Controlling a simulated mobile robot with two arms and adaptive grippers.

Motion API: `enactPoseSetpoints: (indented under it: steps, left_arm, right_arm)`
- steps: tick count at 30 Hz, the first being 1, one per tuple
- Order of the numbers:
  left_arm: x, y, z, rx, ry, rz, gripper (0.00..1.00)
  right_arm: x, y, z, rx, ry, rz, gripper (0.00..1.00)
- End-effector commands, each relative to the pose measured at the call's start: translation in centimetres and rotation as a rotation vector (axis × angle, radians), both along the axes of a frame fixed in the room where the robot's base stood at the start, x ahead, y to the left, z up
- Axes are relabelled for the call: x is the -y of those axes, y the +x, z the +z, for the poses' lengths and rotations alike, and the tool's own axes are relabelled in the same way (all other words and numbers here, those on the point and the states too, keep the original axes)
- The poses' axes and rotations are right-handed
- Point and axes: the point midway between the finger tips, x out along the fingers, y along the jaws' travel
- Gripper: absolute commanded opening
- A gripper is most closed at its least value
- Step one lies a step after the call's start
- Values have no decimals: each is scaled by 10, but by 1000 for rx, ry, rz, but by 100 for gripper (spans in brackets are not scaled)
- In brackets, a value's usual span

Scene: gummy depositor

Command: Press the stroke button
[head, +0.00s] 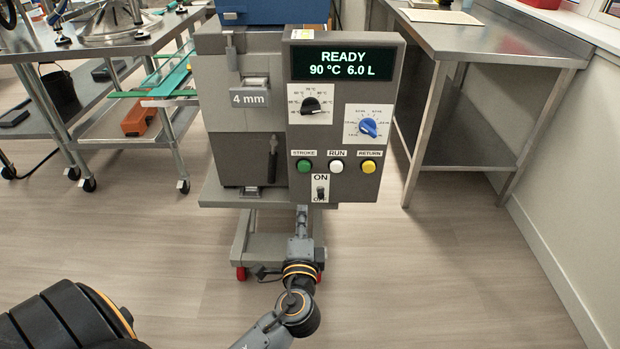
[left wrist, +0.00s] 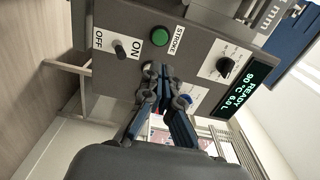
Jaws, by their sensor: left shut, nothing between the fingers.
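The green stroke button (head: 304,166) sits under its STROKE label, leftmost in a row with a white RUN button (head: 336,167) and a yellow RETURN button (head: 369,167). In the left wrist view the green button (left wrist: 159,36) is in plain sight above my fingertips. My left gripper (head: 301,213) points at the panel from below, under the ON/OFF switch (head: 320,192). In the left wrist view its fingers (left wrist: 151,70) are shut and empty, beside the button in the picture and apart from it. They hide part of the panel. My right gripper is not in view.
The display (head: 343,65) reads READY, 90 °C, 6.0 L. A black knob (head: 311,105) and a blue knob (head: 368,127) stick out above the buttons. A steel table (head: 490,42) stands at the right, a wheeled steel table (head: 75,52) at the left. Open floor lies in front.

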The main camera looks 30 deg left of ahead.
Motion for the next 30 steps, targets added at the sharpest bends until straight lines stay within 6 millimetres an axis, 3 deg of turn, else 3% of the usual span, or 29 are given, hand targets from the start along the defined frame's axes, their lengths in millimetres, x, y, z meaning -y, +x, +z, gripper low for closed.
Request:
enactPoseSetpoints:
  steps: [8, 21, 30]
  left_arm:
    - [-9, 16, 1, 1, 2, -1, 0]
    - [-57, 92, 0, 0, 1, 1, 0]
    - [-72, 118, -1, -1, -2, 0, 0]
  right_arm:
    - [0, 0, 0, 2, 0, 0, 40]
    - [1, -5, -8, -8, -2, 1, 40]
    - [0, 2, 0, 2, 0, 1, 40]
